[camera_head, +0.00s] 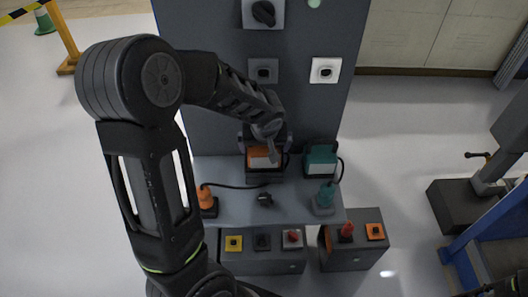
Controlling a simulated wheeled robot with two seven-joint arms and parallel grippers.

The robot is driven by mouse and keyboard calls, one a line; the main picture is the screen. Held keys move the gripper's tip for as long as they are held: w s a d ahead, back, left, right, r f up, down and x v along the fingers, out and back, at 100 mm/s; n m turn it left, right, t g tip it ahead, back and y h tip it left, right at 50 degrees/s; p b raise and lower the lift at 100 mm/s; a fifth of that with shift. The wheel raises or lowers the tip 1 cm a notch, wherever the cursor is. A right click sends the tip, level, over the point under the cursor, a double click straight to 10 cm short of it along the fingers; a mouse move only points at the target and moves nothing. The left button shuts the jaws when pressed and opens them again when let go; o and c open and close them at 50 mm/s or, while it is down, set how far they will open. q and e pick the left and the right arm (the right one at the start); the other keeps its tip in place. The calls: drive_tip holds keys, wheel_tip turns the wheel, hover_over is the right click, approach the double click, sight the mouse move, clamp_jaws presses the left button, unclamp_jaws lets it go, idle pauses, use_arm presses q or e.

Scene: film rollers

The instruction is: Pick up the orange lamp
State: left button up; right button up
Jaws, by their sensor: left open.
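The orange lamp (259,163) stands on the back of the grey shelf (240,204), against the dark panel. It has an orange body with a pale face, and my gripper hides part of its upper side. My left arm comes in from the left, and its gripper (271,150) is over the lamp, open, with its fingers pointing down at it. I cannot tell whether the fingers touch the lamp. My right gripper is not in view.
A teal lamp (320,161) stands close to the right of the orange one. An orange plug (207,199) and a teal plug (326,196) are on the shelf, with cables. A small black part (265,199) lies between them. Button boxes (262,262) stand below in front.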

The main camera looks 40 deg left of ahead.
sight(264, 147)
use_arm(q)
drive_tip(key=x, duration=0.4)
drive_tip(key=shift+r, duration=0.1)
idle(0.4)
drive_tip(key=c, duration=1.8)
